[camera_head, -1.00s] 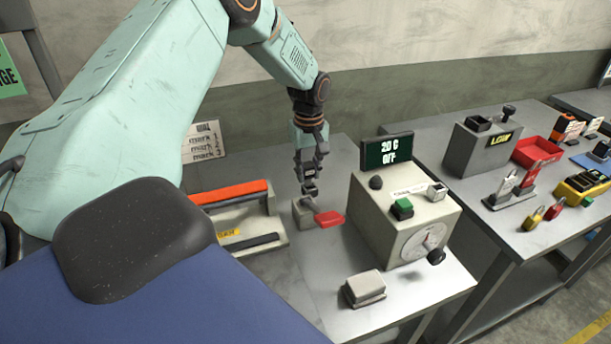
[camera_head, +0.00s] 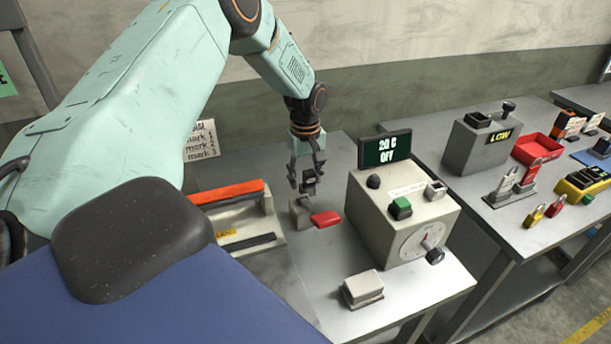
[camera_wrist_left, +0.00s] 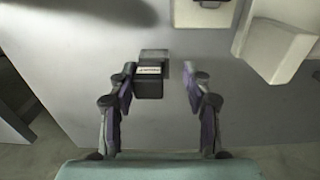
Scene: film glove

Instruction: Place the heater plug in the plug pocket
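In the left wrist view this dark block (camera_wrist_left: 149,82) has a pale label and lies close to the left finger, with a clear gap to the right finger. My left gripper (camera_wrist_left: 158,82) is open around it. My right gripper is not in view.
A red piece (camera_head: 326,219) lies beside the beige block. The heater box (camera_head: 403,222) with its display (camera_head: 385,149) stands to the right. A small pale box (camera_head: 363,289) sits near the front edge.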

